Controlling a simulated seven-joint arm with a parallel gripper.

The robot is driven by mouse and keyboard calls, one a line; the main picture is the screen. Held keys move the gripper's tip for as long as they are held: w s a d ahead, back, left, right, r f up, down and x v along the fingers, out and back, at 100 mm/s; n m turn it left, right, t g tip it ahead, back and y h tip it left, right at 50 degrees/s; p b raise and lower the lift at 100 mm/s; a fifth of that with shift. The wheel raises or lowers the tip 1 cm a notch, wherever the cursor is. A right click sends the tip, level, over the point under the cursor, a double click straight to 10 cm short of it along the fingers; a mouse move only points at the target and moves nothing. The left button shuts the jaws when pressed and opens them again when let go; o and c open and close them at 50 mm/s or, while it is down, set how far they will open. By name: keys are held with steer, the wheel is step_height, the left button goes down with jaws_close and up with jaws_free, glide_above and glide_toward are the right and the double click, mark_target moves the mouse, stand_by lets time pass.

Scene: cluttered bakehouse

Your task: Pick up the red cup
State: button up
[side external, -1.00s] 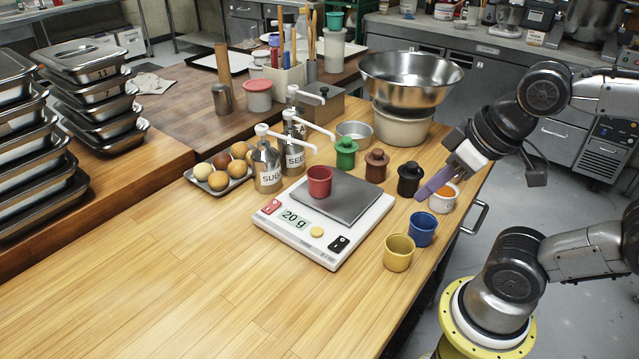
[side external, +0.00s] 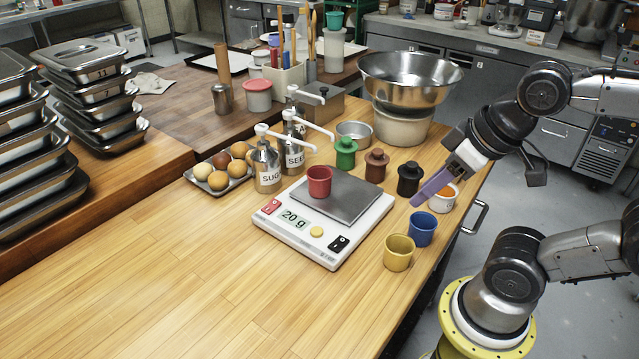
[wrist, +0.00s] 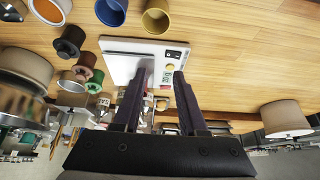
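The red cup (side external: 319,181) stands upright on the grey plate of the white kitchen scale (side external: 299,246), whose display reads 20 g. My gripper (side external: 416,198) is in the air to the right of the scale, clear of the red cup, above the blue cup's far side in the picture. In the wrist view my gripper (wrist: 160,80) has its two dark fingers spread apart with nothing held between them. The scale (wrist: 122,47) also shows there, partly behind the fingers. I cannot make out the red cup clearly in that view.
Blue (side external: 423,229) and yellow (side external: 398,253) cups stand right of the scale. Black (side external: 409,180), brown (side external: 376,166) and green (side external: 346,154) lidded pots line its far side. Dispensers labelled SUGAR (side external: 267,168) and SEEDS stand behind left. The front left table is clear.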

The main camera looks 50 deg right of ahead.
steer(key=o, duration=0.8)
steer(key=shift+o, duration=0.2)
steer(key=shift+s, duration=0.1)
steer(key=w+r, duration=0.7)
steer(key=g, duration=0.4)
glide_above(320, 173)
steer(key=s+a, duration=0.2)
step_height(320, 173, down, 13)
steer(key=shift+w+f, duration=0.15)
steer(key=shift+f, duration=1.35)
steer(key=shift+w+f, duration=0.1)
steer(key=shift+f, duration=1.4)
